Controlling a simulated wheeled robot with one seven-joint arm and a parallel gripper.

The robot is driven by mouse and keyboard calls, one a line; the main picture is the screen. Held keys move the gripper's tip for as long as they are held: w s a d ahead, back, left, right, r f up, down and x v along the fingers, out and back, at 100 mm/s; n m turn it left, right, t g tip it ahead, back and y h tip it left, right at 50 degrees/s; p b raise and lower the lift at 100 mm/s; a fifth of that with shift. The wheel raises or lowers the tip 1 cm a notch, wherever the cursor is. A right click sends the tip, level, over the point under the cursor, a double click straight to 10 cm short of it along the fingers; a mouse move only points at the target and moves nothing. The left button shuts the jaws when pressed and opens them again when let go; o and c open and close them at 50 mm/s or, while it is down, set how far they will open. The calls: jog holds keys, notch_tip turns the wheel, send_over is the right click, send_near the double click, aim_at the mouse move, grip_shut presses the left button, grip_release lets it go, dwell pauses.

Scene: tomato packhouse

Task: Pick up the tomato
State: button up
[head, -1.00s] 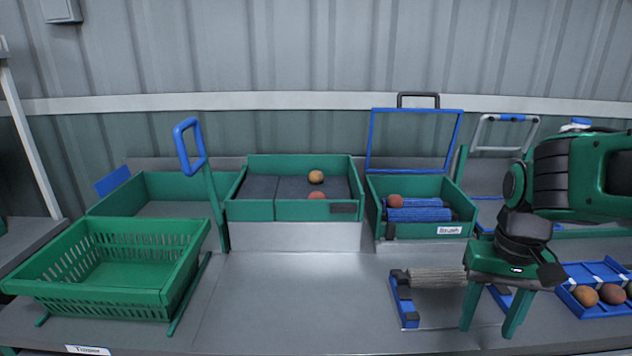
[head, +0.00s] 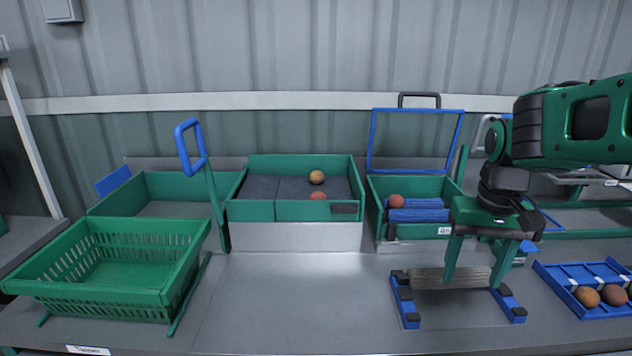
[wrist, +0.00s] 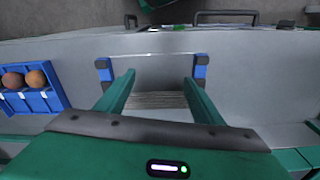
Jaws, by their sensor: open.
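Several tomatoes are in view. Another tomato (head: 396,201) sits by the blue rollers in the brush box. A few more, including an orange-brown tomato (head: 587,296) and a redder one (head: 614,295), lie in the blue tray at the right; they show at the left of the wrist view (wrist: 37,79). My gripper (head: 471,286) is open and empty, pointing down over the grey roller stand, away from every tomato.
The grey roller (head: 430,278) has blue end supports on the bench. The brush box (head: 378,215) has a raised blue-framed lid. A green slotted basket (head: 130,285) stands at the left. The bench middle (head: 290,300) is clear.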

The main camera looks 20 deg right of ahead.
jog(key=w+r+n, duration=0.1)
jog(key=w+r, duration=0.3)
jog(key=w, duration=0.6)
jog(key=n+t+y, duration=0.1)
jog(key=n+t, duration=0.3)
jog(key=n, duration=0.3)
send_near(319, 173)
jog(key=x, duration=1)
jog(key=shift+w, duration=0.1)
jog(key=c, duration=0.9)
